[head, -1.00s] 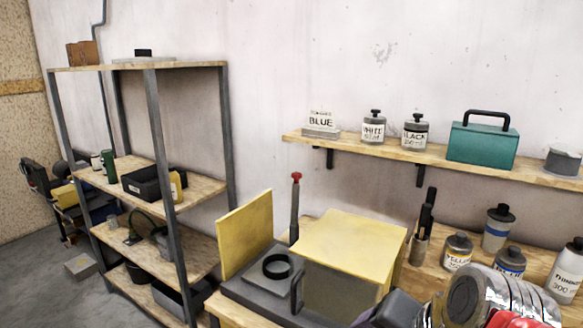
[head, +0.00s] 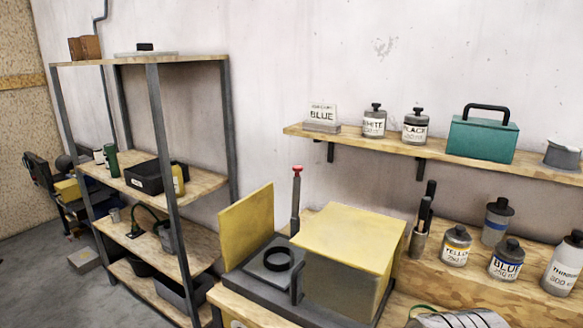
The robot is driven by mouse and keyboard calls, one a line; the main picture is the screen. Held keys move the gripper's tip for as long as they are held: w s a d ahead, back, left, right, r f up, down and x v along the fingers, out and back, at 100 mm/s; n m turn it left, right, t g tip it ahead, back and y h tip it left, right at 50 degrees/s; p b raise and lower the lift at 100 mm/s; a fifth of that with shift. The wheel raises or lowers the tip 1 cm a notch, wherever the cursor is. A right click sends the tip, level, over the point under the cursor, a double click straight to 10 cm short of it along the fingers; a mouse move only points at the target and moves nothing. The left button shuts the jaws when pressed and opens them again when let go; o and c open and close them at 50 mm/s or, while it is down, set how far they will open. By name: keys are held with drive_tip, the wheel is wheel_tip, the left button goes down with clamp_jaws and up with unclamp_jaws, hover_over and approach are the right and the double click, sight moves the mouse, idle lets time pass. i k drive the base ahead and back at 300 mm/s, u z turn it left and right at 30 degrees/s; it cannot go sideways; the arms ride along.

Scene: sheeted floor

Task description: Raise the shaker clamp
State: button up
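The shaker stands on the wooden bench in the head view. It has a dark base (head: 248,288), an upright yellow panel (head: 246,226) on its left and a box with a yellow top (head: 350,234) and grey front on its right. Between them a black ring (head: 278,259) lies on a grey plate. A dark upright handle (head: 297,282) stands at the box's front left corner. A grey post with a red knob (head: 297,168) rises behind the base. I cannot tell which part is the clamp. My gripper is not in view.
A wooden bench (head: 403,297) holds cans labelled YELLOW (head: 456,247) and BLUE (head: 506,262), and a thinner bottle (head: 563,263). A wall shelf (head: 415,152) holds more cans and a teal toolbox (head: 482,138). A metal-framed rack (head: 160,130) stands on the left.

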sight(296, 179)
drive_tip(key=u, duration=0.6)
drive_tip(key=i, duration=0.4)
drive_tip(key=u, duration=0.25)
